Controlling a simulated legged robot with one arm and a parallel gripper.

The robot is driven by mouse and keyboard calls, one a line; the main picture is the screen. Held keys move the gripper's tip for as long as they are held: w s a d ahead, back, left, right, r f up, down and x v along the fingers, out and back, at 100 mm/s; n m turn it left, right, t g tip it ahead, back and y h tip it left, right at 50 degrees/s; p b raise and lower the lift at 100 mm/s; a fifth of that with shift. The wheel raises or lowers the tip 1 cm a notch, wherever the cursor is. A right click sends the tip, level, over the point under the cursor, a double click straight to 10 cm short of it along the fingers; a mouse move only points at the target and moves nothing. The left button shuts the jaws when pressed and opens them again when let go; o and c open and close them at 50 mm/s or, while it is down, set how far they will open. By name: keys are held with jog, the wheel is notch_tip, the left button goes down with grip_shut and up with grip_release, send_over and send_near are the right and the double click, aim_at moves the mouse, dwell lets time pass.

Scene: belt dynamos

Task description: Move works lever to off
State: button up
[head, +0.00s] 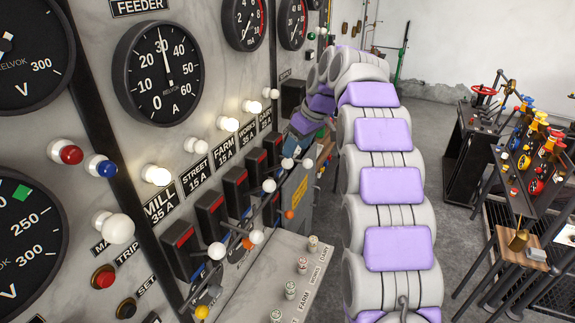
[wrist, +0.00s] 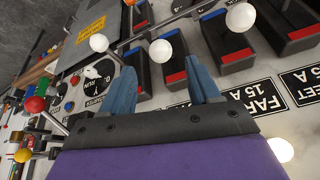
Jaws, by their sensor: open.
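The panel carries a row of dark switch boxes with red and blue marks and white-ball levers. The WORKS 35 A label (head: 247,133) is fourth in the row, with its switch box (head: 257,166) below. The lever ball that seems to be the works one (head: 287,163) is near my gripper; I cannot be sure of the match. In the wrist view a white ball (wrist: 161,50) stands just beyond and between the blue fingers of my gripper (wrist: 165,85). My gripper is open, and I see nothing held. Its body hides the label below that switch.
Neighbouring levers stand close, such as the white ball (wrist: 240,17) by the FARM switch and another white ball (wrist: 99,43). A ledge with labelled pegs (head: 290,290) juts out below. A rack of coloured handles (head: 540,165) stands at the right, with open floor between.

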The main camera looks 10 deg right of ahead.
aim_at(288, 164)
jog(key=x, duration=0.8)
jog(key=shift+f, duration=0.15)
jog(key=shift+c, duration=0.2)
grip_shut()
